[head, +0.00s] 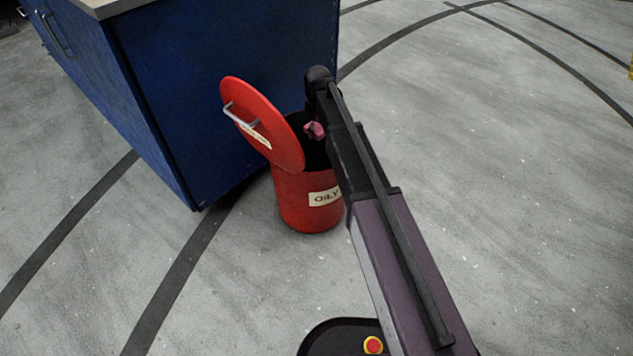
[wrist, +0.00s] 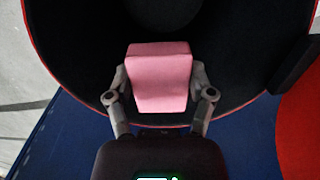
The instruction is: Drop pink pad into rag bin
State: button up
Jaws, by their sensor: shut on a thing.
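The pink pad (wrist: 158,78) is held between the two fingers of my gripper (wrist: 160,85) in the wrist view. Behind it is the dark inside of the red rag bin (wrist: 55,85), whose rim curves around the pad. In the head view the bin (head: 300,204) stands on the floor with a label reading "OILY". Its red lid (head: 255,110) with a metal handle is tilted open to the left. The pink pad (head: 314,131) shows small over the bin's dark mouth, below the end of my arm. My gripper's fingers are mostly hidden in the head view.
A blue cabinet (head: 230,80) stands right behind and to the left of the bin. Its blue side (wrist: 70,140) also shows in the wrist view. The grey floor (head: 520,150) with dark curved lines is clear to the right.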

jog(key=shift+f+b, duration=0.95)
jog(key=shift+f, duration=0.4)
jog(key=o, duration=1.1)
jog(key=shift+o, duration=0.2)
jog(key=s+d+r+m+p, duration=0.3)
jog(key=s+d+r+p, duration=0.1)
jog(key=s+d, duration=0.45)
jog(key=s+d+r+m+p, duration=0.4)
jog(key=s+d, duration=0.3)
jog(key=s, duration=0.2)
jog(key=s+d+r+m+p, duration=0.3)
jog(key=s+d+r+p, duration=0.1)
jog(key=s+d, duration=0.4)
notch_tip(320, 180, up, 37)
jog(key=p, duration=3.7)
jog(key=shift+w, duration=0.15)
